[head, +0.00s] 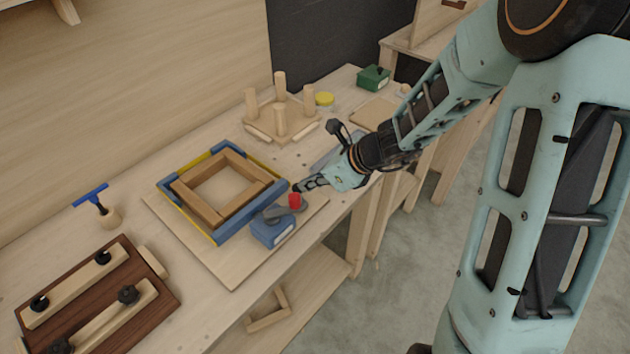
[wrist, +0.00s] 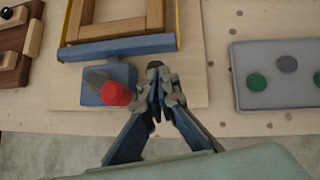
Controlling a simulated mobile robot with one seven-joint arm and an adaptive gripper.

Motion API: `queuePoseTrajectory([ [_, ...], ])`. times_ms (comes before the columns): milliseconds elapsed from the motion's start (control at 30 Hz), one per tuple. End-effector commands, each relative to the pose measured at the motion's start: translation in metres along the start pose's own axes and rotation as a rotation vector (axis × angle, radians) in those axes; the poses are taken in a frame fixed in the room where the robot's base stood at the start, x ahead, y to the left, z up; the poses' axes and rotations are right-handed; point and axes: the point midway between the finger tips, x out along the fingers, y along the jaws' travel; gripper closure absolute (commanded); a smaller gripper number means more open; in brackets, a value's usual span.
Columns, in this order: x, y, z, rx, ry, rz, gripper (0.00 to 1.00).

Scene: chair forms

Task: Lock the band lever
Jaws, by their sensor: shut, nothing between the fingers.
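The band lever is a grey arm (head: 279,213) with a red knob (head: 295,201), mounted on a blue block (head: 272,232) at the near right corner of the band frame. In the wrist view the red knob (wrist: 115,93) stands on the lever (wrist: 97,79) over the blue block (wrist: 109,72). A blue and yellow band (head: 222,148) surrounds a square wooden frame (head: 212,169) on a pale board (head: 232,271). My gripper (head: 298,187) is shut and empty, right beside the red knob. In the wrist view its fingertips (wrist: 155,68) are right of the knob; contact cannot be told.
A brown clamp board (head: 166,310) lies at the left, with a blue-handled tool (head: 92,193) behind it. A grey panel (wrist: 274,103) with round buttons lies right.

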Motion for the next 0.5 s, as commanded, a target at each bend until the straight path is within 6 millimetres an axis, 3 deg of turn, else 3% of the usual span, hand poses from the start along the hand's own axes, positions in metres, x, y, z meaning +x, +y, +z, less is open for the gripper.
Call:
queuePoseTrajectory([
  [500,0.019,-0.005,0.022,-0.003,0.0,0.001,1.0],
])
